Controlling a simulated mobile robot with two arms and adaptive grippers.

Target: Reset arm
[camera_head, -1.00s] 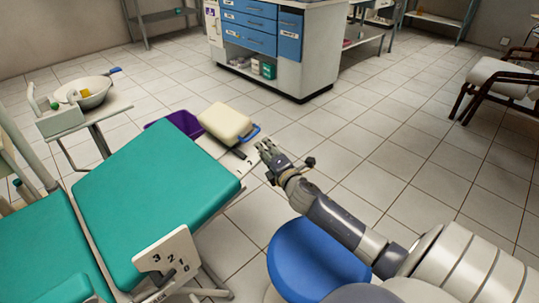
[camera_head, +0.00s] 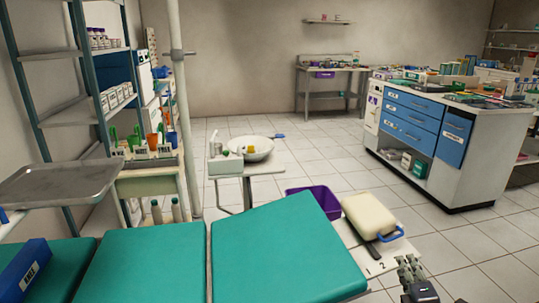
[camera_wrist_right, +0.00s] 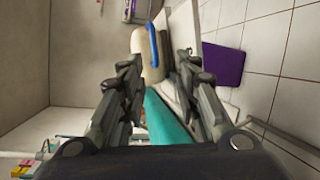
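My right gripper (camera_head: 412,270) shows at the bottom right edge of the head view, in front of the white board with the numbers on it. In the right wrist view its two fingers stand apart on either side, and the gripper (camera_wrist_right: 159,68) is open with nothing between the fingertips. Beyond them lies the cream cushion-like case (camera_wrist_right: 150,50) with a blue handle. My left gripper is not in view.
A metal tray (camera_head: 60,182) and a blue box (camera_head: 24,272) are at left. The cream case (camera_head: 368,213) and purple bin (camera_head: 314,199) stand behind the chair. Open floor lies before the cabinet (camera_head: 440,135).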

